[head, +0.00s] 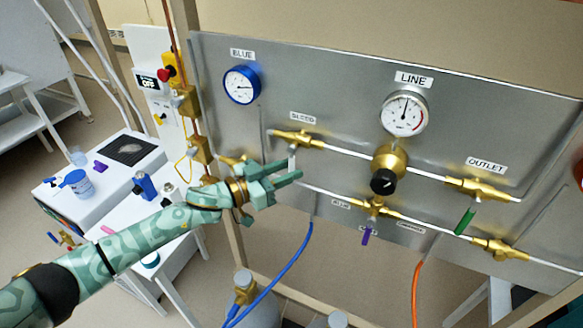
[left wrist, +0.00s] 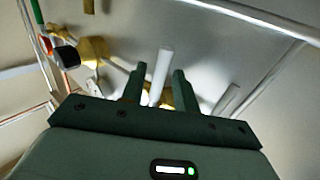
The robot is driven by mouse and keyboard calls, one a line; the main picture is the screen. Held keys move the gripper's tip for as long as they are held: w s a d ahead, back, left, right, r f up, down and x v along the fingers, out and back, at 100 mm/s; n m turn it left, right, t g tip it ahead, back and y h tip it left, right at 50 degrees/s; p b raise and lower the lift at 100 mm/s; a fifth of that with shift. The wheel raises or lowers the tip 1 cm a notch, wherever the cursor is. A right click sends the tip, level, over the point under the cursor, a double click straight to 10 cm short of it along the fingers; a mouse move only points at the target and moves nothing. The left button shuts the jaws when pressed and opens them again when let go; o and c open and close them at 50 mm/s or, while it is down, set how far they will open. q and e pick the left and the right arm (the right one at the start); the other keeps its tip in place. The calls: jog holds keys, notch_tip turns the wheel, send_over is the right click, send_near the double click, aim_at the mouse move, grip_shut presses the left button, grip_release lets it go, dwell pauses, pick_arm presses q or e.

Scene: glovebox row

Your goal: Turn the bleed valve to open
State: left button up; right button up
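The bleed valve (head: 298,138) is a brass body on the steel panel under a label that seems to read "BLEED". Its pale lever (head: 292,157) hangs down from the body, and its lower end is hidden at my left gripper. My left gripper (head: 290,171) is at the lever's lower end. In the left wrist view the pale lever (left wrist: 161,73) stands between the two fingers of the left gripper (left wrist: 158,80). Gaps show on both sides, so the fingers are open around it. My right gripper is not in view.
A blue gauge (head: 241,85) is above left of the valve. A line gauge (head: 404,113), a black-knobbed regulator (head: 384,182) and an outlet valve (head: 482,188) are to the right. A purple-handled valve (head: 374,208) is lower right. A blue hose (head: 298,262) hangs below.

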pick_arm(q)
jog(key=shift+x, duration=0.75)
grip_shut()
